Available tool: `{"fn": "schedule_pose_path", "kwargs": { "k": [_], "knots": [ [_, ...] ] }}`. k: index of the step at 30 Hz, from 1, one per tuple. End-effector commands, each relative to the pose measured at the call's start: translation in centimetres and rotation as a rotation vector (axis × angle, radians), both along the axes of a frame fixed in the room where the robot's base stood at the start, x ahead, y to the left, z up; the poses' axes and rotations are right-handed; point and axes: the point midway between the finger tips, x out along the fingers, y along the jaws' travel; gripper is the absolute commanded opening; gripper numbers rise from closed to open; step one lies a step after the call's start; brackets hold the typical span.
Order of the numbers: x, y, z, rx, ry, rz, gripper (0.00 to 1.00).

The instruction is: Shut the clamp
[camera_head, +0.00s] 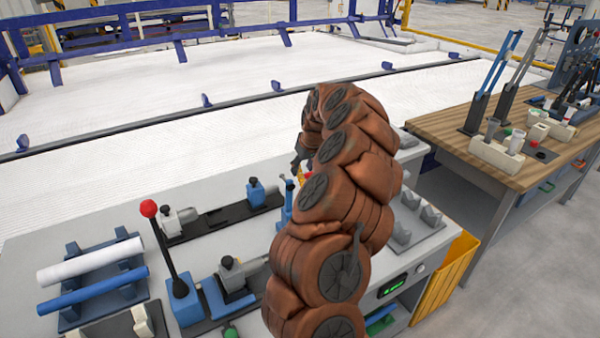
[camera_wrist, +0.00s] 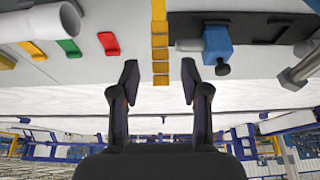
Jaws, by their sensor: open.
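Several clamp-like fixtures stand on the grey workbench, and I cannot tell which one the task means. In the head view these are a blue block with a dark knob (camera_head: 257,193), a light grey fixture (camera_head: 181,221) and a grey fixture (camera_head: 236,274). A blue block with a dark knob (camera_wrist: 217,44) shows in the wrist view. My gripper (camera_wrist: 159,72) is open, its dark fingers apart with nothing held between them. A yellow segmented strip (camera_wrist: 160,40) lies in line with the gap, beyond the fingertips. In the head view my arm hides much of the bench's right part.
A red-knobbed lever (camera_head: 160,240) rises at the bench's left middle. White (camera_head: 90,261) and blue (camera_head: 92,291) pipes lie on a rack at left. A wooden table (camera_head: 490,160) with tools stands at right. A yellow bin (camera_head: 450,275) hangs at the bench's right end.

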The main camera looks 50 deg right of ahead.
Motion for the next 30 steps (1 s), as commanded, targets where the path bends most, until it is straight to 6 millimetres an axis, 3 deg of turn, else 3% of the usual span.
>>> {"fn": "schedule_pose_path", "kwargs": {
  "k": [10, 21, 30],
  "knots": [
    [1.5, -0.4, -3.6, 0.001, 0.002, 0.000, 0.46],
    [1.7, -0.5, -4.2, 0.000, -0.001, 0.000, 0.46],
    [1.7, -0.5, -4.2, 0.000, -0.001, 0.000, 0.17]
  ]
}}
